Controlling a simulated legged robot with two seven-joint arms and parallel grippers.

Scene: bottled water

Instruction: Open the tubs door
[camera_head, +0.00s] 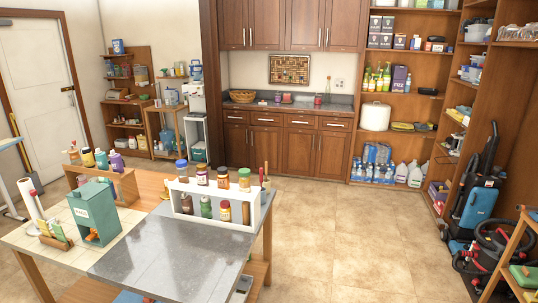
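I cannot tell which thing is the tubs door. A closed white door (45,90) stands at the far left. Shut brown lower cabinet doors (268,146) with handles are below a counter at the back. Shut upper cabinet doors (302,22) are above it. A white rounded tub-like container (375,116) stands on the open shelving at the back right, and clear bins (476,62) sit on the right shelves. Neither of my grippers is in view.
A table (185,250) with a white bottle rack (215,212) and a green box (96,212) fills the front left. Bottled water (376,160) stands low on the back shelving. A vacuum cleaner (480,200) stands right. The tiled floor (345,230) is clear in the middle.

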